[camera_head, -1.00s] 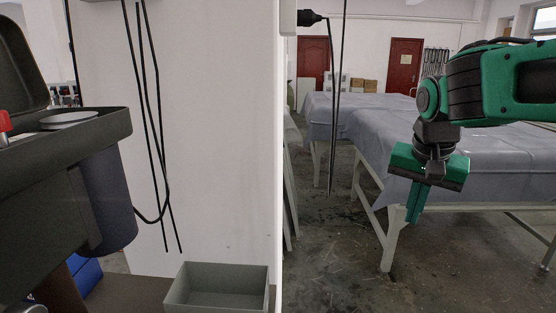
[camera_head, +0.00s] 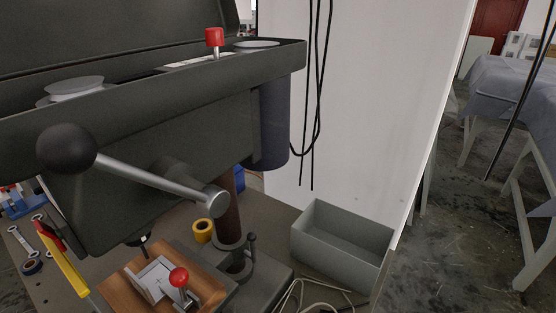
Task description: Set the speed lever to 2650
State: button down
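The drill press (camera_head: 190,120) fills the left and middle of the view. A lever with a red knob (camera_head: 215,38) stands upright from the top of its housing, beside a pale scale plate (camera_head: 193,62); this looks like the speed lever. The marks on the scale are too small to read, so its setting cannot be told. A long metal feed handle with a black ball (camera_head: 67,149) sticks out at the front. The raised dark cover (camera_head: 110,30) stands behind the top. My gripper is not in view now.
Below the press are a wooden block with a red-knobbed clamp (camera_head: 179,277), a yellow tape roll (camera_head: 203,230) and a yellow-red tool (camera_head: 62,258). A grey open bin (camera_head: 343,245) sits to the right. Black cables hang before the white wall (camera_head: 380,110).

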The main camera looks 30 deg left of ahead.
aim_at(214, 36)
jog(key=u, duration=0.05)
jog(key=k, duration=1)
jog(key=u, duration=1.1)
jog(key=i, duration=0.3)
jog(key=u, duration=0.25)
